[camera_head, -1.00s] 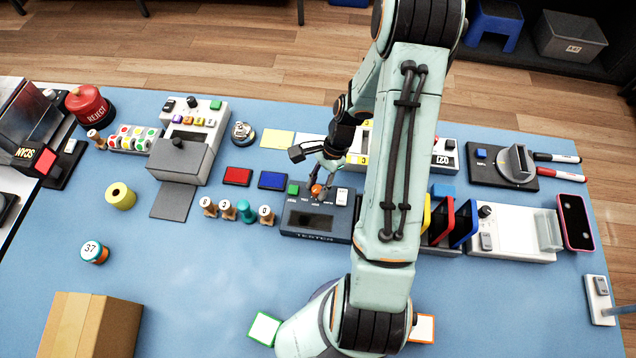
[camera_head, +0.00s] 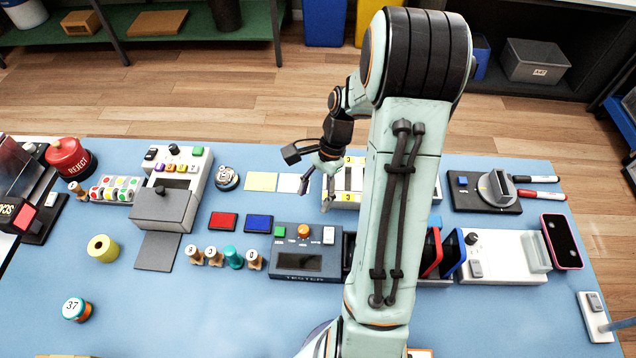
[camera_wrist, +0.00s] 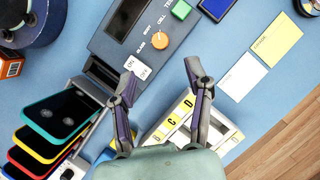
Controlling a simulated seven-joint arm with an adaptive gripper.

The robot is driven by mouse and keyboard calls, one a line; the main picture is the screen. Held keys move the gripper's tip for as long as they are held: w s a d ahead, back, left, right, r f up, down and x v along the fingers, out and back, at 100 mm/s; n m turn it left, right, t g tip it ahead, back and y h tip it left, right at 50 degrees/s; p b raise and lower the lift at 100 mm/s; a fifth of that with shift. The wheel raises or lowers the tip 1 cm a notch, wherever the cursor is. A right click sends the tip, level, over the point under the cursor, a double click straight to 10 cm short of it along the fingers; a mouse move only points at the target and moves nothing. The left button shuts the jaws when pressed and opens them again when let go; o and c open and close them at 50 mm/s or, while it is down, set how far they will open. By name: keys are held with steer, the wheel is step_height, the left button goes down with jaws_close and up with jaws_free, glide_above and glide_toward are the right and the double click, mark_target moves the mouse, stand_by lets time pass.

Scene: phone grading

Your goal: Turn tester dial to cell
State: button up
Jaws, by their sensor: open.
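The tester (camera_head: 298,262) is a dark box with a display, lying on the blue table at the middle of the head view. Its orange dial (camera_head: 304,230) sits on its top panel between a green button and a white switch. In the wrist view the dial (camera_wrist: 160,40) has small labels around it, CELL and BODY among them; I cannot tell for sure which one its mark faces. My gripper (camera_head: 316,195) is open and empty, apart from the dial and behind it in the head view. In the wrist view the spread fingers of my gripper (camera_wrist: 162,78) hold nothing.
Next to the tester stand several wooden and teal stamps (camera_head: 233,257) at left and a rack with coloured phones (camera_head: 432,252) at right. A lettered white tray (camera_head: 347,178) lies under my arm. Red (camera_head: 223,221) and blue (camera_head: 259,223) pads lie left. The front left table is mostly clear.

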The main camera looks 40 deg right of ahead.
mark_target(303, 228)
steer(key=v, duration=0.3)
steer(key=shift+m, duration=0.6)
steer(key=x, duration=1.2)
steer(key=shift+s, duration=0.1)
jaws_close()
